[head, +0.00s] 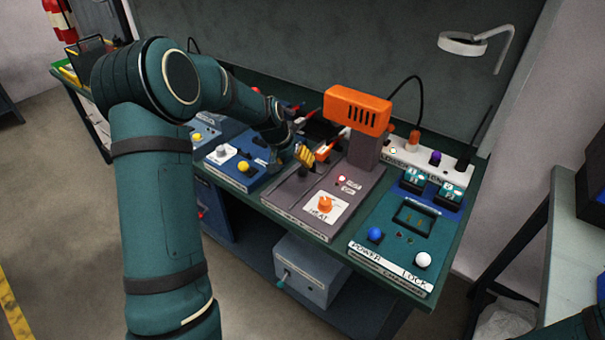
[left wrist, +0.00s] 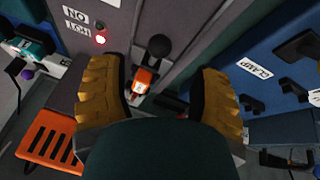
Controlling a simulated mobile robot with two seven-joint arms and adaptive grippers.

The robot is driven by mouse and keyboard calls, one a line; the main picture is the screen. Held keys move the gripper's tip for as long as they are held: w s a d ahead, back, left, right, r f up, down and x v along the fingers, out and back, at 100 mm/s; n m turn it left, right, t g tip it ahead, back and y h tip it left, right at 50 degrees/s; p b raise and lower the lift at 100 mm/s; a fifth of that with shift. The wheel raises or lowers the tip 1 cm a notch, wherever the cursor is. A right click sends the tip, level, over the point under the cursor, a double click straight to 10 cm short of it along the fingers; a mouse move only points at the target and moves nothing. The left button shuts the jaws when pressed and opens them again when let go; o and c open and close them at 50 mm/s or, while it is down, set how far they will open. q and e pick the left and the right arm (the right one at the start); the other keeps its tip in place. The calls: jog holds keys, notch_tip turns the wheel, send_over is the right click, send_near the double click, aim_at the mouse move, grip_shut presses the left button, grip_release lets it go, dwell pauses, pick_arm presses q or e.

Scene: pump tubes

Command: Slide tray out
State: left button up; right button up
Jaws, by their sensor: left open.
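My left gripper (head: 305,156) reaches over the grey middle station (head: 310,200), below and left of its orange vented head (head: 357,111). In the left wrist view the gripper (left wrist: 160,98) has its two yellow ribbed fingers wide apart, with nothing gripped. Between and beyond the fingers are a small orange-and-white piece (left wrist: 144,80) and a black round knob (left wrist: 159,47). I cannot tell whether these belong to the tray, and no tray is clearly seen. In the head view an orange piece (head: 323,152) shows just beside the fingers. My right gripper is out of the picture.
The orange vented head also shows in the left wrist view (left wrist: 52,136), close to one finger. A blue station (head: 235,165) with knobs lies left, a green panel (head: 405,235) right. A red light (left wrist: 100,39) glows. A grey box (head: 308,270) sits below.

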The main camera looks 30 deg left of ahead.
aim_at(301, 170)
pick_arm(q)
jog(key=b+x, duration=0.1)
jog(key=x, duration=0.5)
jog(key=shift+w+f, duration=0.1)
jog(key=shift+f, duration=0.2)
jog(key=shift+d, duration=0.1)
grip_shut()
